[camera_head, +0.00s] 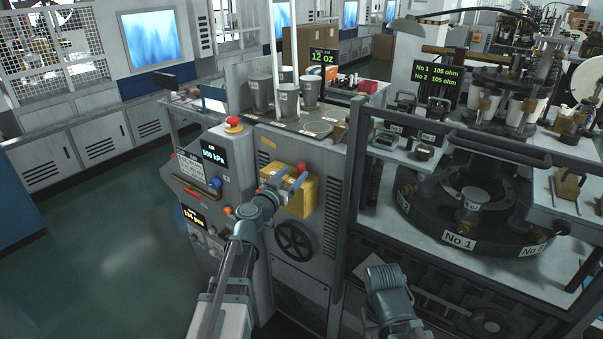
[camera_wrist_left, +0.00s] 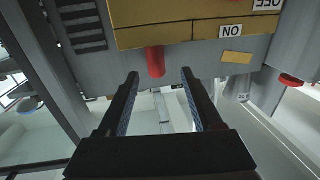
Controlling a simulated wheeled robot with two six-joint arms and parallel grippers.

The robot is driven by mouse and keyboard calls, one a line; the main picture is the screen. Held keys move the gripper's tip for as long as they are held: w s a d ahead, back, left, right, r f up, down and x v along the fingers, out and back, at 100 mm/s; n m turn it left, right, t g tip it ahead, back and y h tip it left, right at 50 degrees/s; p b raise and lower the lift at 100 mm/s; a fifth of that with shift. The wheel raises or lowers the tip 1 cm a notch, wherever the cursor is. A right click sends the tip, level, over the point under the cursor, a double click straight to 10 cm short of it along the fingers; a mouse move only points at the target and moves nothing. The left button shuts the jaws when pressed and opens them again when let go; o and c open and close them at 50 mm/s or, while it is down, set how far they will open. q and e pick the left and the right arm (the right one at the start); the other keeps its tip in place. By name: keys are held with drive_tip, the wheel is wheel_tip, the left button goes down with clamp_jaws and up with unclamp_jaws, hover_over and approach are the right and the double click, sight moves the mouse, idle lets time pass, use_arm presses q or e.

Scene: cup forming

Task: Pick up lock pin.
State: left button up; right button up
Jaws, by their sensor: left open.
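The lock pin seems to be the red cylinder (camera_wrist_left: 156,62) sticking out of the yellow box (camera_wrist_left: 185,35) in the left wrist view. In the head view a red knob (camera_head: 301,168) shows at the same yellow box (camera_head: 303,203) on the grey machine front. My left gripper (camera_wrist_left: 160,74) is open and empty. In the wrist view the red cylinder lies between the lines of the two fingers, around their tips; contact does not show. In the head view my left gripper (camera_head: 287,184) is in front of the yellow box and partly covers it. My right arm shows at the bottom, its jaws unseen.
A black handwheel (camera_head: 294,241) is just below the yellow box. A control panel (camera_head: 215,155) with a red button (camera_head: 233,123) is to the left. Cups (camera_head: 287,101) stand on the machine top. A dark frame post (camera_head: 352,165) rises close to the right.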

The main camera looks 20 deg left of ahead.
sight(300, 168)
use_arm(q)
drive_tip(key=w, duration=0.2)
drive_tip(key=w+d, duration=0.1)
drive_tip(key=w, duration=0.2)
drive_tip(key=shift+w+d+r, duration=0.1)
drive_tip(key=shift+d+r, duration=0.1)
clamp_jaws()
